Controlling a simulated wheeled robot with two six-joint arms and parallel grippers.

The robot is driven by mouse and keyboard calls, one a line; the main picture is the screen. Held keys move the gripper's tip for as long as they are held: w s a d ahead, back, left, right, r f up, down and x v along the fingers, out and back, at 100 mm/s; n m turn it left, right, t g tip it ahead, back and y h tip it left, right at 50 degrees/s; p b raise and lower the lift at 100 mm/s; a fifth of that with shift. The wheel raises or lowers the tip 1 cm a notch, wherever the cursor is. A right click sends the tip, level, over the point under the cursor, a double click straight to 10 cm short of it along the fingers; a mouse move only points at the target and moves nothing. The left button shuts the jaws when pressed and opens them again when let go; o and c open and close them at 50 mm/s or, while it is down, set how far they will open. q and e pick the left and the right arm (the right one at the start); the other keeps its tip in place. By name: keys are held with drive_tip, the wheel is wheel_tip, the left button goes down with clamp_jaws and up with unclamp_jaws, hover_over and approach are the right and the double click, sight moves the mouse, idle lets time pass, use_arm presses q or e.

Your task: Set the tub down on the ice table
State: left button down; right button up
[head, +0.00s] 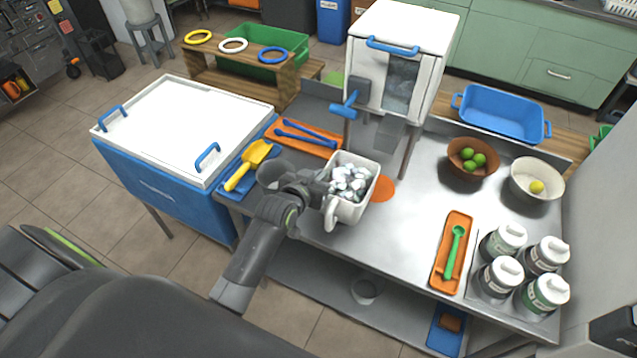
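The white tub (345,209), full of whitish ice lumps, is at the middle of the steel table (420,225), in front of the white ice machine. A white handle sticks out on its near side. My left gripper (322,184) meets the tub's left wall at the rim and appears shut on it; the fingertips are partly hidden. I cannot tell whether the tub's underside touches the table. An orange disc (384,190) lies on the table just right of the tub, partly covered by it. My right gripper is not in view.
The ice machine (372,75) stands behind the tub. An orange tray (300,138) with blue tongs and a yellow scoop (248,166) lie to the left. Bowls, a blue basin (502,112), several jars and a green spoon (455,250) occupy the right. Steel between is clear.

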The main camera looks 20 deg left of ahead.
use_arm(q)
drive_tip(key=shift+f+p, duration=0.3)
drive_tip(key=shift+f, duration=1.15)
drive_tip(key=c, duration=2.1)
unclamp_jaws()
drive_tip(key=shift+f, duration=0.25)
drive_tip(key=o, duration=0.5)
drive_tip(key=shift+s, duration=0.1)
drive_tip(key=shift+c, duration=0.2)
